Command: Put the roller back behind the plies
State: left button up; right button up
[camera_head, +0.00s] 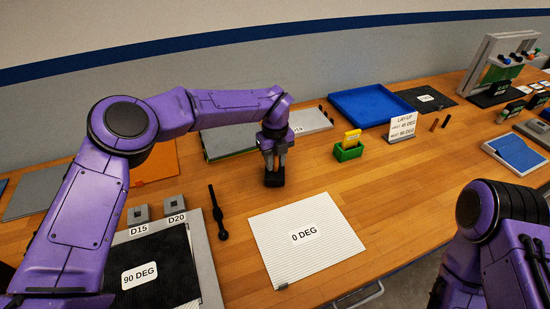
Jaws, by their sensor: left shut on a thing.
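My left gripper (274,161) points down over the middle of the wooden table, behind the white ply. It is shut on a small dark block-like thing (273,180) at table level; I cannot tell whether this is the roller. A white ply marked 0 DEG (325,252) lies flat in front of the gripper. A black ply marked 90 DEG (178,255) lies on a grey plate at the lower left. A long black tool with a rounded end (216,211) lies between the two plies. My right arm enters at the right; its gripper is out of view.
A green holder with a yellow card (348,150), a LAY-UP sign (402,126) and a blue tray (371,106) stand at the back right. Blocks marked D15 (138,214) and D20 (174,204) stand behind the black ply. Table between gripper and green holder is clear.

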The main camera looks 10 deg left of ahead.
pick_arm(q)
jog(key=shift+w+f, duration=0.2)
jog(key=shift+f, duration=0.15)
jog(key=o, duration=1)
jog(key=shift+w+f, duration=0.1)
jog(key=shift+w, duration=0.1)
jog(key=shift+s, duration=0.2)
jog(key=shift+r, duration=0.65)
notch_tip(320, 180, up, 11)
jog(key=shift+r+b, duration=0.15)
jog(key=shift+b, duration=1.1)
